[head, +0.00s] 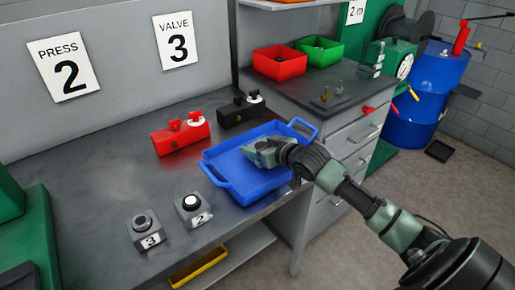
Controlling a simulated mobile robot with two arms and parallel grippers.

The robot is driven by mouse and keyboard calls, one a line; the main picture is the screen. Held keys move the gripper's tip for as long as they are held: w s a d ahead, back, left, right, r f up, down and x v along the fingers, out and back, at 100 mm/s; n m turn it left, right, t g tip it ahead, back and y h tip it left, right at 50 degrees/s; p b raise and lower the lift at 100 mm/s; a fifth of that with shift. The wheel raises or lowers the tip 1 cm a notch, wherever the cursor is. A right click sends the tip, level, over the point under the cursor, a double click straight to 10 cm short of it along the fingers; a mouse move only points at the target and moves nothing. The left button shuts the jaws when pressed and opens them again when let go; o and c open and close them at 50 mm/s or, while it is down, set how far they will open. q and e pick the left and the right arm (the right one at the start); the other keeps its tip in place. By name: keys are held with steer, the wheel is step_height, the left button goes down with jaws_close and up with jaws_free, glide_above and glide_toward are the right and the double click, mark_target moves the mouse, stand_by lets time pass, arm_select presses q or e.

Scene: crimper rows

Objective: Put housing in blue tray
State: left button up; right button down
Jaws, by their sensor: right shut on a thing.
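The blue tray (222,185) lies on the grey workbench near its right end, with a handle at each end. My right gripper (256,152) reaches in from the right, over the inside of the tray. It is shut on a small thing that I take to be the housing. The gripper mostly hides that thing, so its shape is not clear. I cannot tell whether it touches the tray floor. The rest of the tray floor that shows is empty. My left gripper is not in view.
A red block with knobs (181,138) and a black one (240,109) stand behind the tray. Button boxes marked 3 (146,231) and 2 (194,209) stand at the bench's front. Red (280,64) and green (320,51) bins sit on the drawer cabinet.

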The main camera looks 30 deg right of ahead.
steer(key=shift+f, duration=0.35)
steer(key=shift+c, duration=1.4)
jaws_free()
steer(key=shift+f, duration=0.15)
steer(key=shift+s, duration=0.15)
steer(key=v, duration=1.1)
steer(key=shift+s+r+b, duration=0.2)
steer(key=shift+s+b, duration=0.1)
steer(key=shift+s, duration=0.05)
